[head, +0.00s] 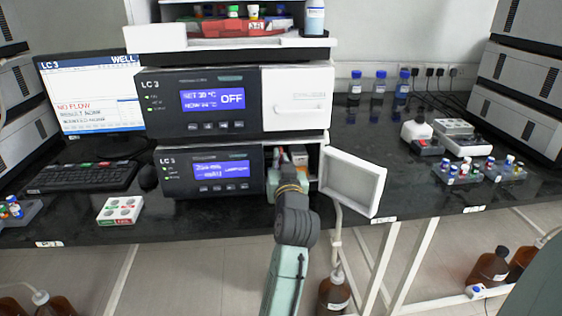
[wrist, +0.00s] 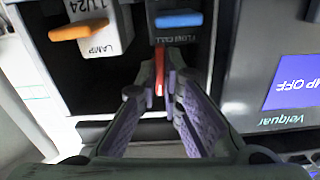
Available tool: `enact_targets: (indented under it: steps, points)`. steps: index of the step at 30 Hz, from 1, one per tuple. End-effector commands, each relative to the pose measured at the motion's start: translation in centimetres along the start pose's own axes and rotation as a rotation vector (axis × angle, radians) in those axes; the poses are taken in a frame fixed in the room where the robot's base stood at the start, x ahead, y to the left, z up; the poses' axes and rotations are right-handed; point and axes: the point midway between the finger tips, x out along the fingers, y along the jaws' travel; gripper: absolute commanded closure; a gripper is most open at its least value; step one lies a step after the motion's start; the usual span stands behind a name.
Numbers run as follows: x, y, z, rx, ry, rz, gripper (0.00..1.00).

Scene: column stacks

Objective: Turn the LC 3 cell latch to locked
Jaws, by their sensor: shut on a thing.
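The lower LC 3 unit (head: 212,172) has its white door (head: 352,182) swung open to the right. My gripper (wrist: 159,82) reaches into the open bay, and the arm hides much of the bay in the head view. In the wrist view, the fingertips are closed on a narrow red lever (wrist: 159,62), which I take to be the cell latch. It stands just below the flow cell module, marked FLOW CELL, with a blue tab (wrist: 180,18). The lever runs roughly up and down in that picture.
An orange-tabbed lamp module (wrist: 77,32) is beside the flow cell, close to my fingers. The door stands right of my arm. Another LC 3 unit (head: 230,102) is stacked above. A monitor (head: 92,95) and keyboard (head: 70,177) are at left. Vial racks (head: 460,172) are at right.

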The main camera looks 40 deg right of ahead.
Motion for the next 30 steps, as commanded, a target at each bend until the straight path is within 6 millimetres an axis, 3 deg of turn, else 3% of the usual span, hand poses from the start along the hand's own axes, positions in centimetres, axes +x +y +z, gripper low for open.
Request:
enact_targets:
  steps: [9,23,24,30]
  points:
    - [-0.02,0.02,0.07,-0.094,-0.001,0.000,1.00]
    - [-0.02,0.04,0.07,-0.106,-0.002,0.001,1.00]
    - [-0.02,0.04,0.07,-0.106,-0.002,0.001,0.91]
    - [-0.01,0.02,0.04,-0.105,-0.001,0.001,0.78]
